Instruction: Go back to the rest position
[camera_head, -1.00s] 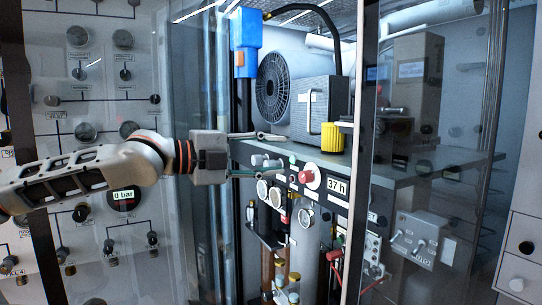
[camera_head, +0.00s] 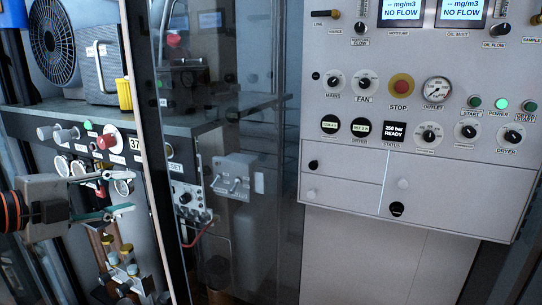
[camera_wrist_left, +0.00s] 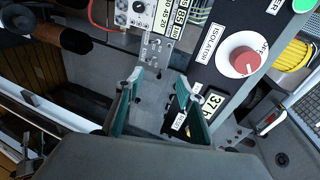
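My left gripper (camera_head: 128,190) is at the lower left of the head view, in front of the left panel. Its two fingers are apart with nothing between them. The wrist view also shows the open gripper (camera_wrist_left: 160,77), with both green-edged fingers empty. A red isolator knob (camera_wrist_left: 243,60) sits to the right of the fingers there, apart from them. The red knob (camera_head: 107,141) shows above the gripper in the head view. My right gripper is in neither view.
A transparent door (camera_head: 235,130) with a dark frame stands right of the left panel. A light control panel (camera_head: 450,115) with gauges, knobs and a red stop button (camera_head: 401,87) fills the right.

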